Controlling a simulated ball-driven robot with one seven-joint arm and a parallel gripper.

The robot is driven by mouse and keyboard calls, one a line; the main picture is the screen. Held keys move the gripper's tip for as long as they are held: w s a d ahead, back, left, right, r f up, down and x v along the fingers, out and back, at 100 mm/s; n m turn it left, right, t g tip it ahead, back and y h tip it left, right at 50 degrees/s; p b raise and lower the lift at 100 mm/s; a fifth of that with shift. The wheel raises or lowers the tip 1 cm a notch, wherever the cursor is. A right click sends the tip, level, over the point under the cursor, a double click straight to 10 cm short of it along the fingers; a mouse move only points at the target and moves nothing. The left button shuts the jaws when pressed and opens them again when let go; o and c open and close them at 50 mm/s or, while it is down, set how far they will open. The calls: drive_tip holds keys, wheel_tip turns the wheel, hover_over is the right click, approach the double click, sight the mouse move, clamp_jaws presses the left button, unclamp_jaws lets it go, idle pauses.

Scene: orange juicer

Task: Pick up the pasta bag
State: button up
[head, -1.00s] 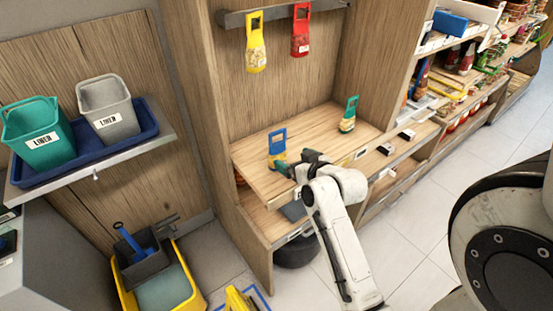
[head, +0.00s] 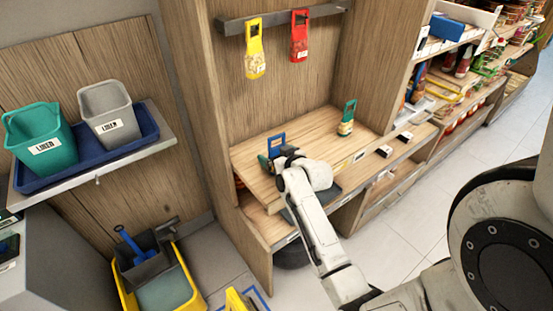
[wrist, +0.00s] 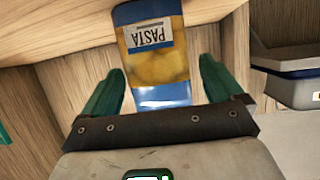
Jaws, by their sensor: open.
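The pasta bag (wrist: 153,55) has blue ends, a yellow middle and a label reading PASTA. In the wrist view it lies between the two green fingers of my gripper (wrist: 160,85), with a gap on each side. In the head view the blue top of the pasta bag (head: 276,142) shows above the wooden shelf, and its lower part is mostly hidden by my gripper (head: 275,160). My gripper is open, with its fingers on both sides of the bag and apart from it.
A green-topped bag (head: 347,118) stands farther right on the shelf (head: 310,128). A yellow bag (head: 255,50) and a red bag (head: 299,38) hang from the rail above. The cabinet's left side panel (head: 235,170) stands close to my gripper. The shelf between the bags is clear.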

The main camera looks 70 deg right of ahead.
drive_tip(key=c, duration=1)
drive_tip(key=shift+c, duration=0.3)
drive_tip(key=shift+r, duration=0.15)
